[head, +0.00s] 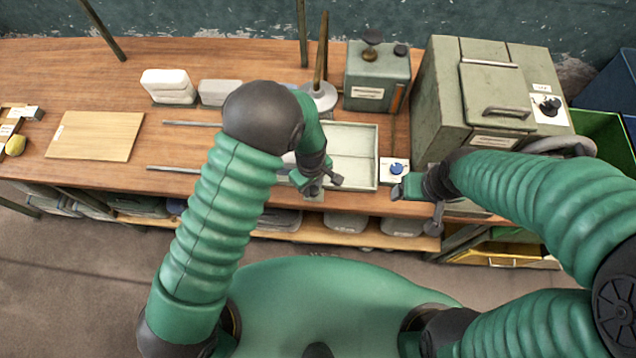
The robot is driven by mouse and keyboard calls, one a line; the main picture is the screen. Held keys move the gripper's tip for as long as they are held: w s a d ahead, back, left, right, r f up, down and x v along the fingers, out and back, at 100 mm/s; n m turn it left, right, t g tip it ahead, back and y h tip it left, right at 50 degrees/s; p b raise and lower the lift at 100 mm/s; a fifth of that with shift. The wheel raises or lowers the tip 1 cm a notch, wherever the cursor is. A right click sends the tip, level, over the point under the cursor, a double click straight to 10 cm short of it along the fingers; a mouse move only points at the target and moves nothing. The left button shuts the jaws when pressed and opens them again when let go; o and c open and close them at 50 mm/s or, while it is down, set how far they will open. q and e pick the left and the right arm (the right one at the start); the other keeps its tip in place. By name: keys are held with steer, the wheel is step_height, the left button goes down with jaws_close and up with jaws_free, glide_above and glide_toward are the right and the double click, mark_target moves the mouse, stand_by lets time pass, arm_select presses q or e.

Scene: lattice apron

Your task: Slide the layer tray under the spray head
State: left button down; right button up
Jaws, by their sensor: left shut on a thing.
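The layer tray (352,153) is a shallow, pale grey-green rectangular tray on the bench. Its left part is hidden behind my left arm. My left gripper (322,186) is at the tray's near edge, shut on what looks like that edge or a handle there; the grip itself is partly hidden. A round grey base with a wooden rod (320,93) stands behind the tray; I cannot tell whether it belongs to the spray head. No spray head shows clearly. My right gripper (417,209) is open and empty at the bench's front edge, right of the tray.
Two metal rails (172,169) run left from behind my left arm. A blue-button box (394,170) sits right of the tray. A green cabinet (450,90) and a green-grey box (376,78) stand behind.

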arm_select(q)
steer(key=shift+s+f, duration=0.1)
steer(key=shift+s, duration=0.3)
steer(key=shift+d, duration=0.4)
steer(key=c, duration=1.4)
jaws_free()
steer(key=shift+d, duration=0.1)
steer(key=o, duration=0.3)
steer(key=shift+s+d+r, duration=0.1)
steer(key=shift+r, duration=0.1)
steer(key=shift+o, duration=0.2)
steer(key=shift+d, duration=0.1)
steer(key=shift+w+r+p, duration=0.25)
steer(key=shift+p, duration=0.05)
step_height(320, 180, up, 16)
steer(key=p, duration=1.3)
arm_select(e)
steer(key=w+v, duration=0.3)
steer(key=v, duration=1)
steer(key=shift+s+a+r, duration=0.25)
steer(key=shift+s+r, duration=0.05)
steer(key=shift+r, duration=0.4)
arm_select(q)
steer(key=shift+r, duration=0.1)
arm_select(e)
steer(key=shift+a, duration=0.1)
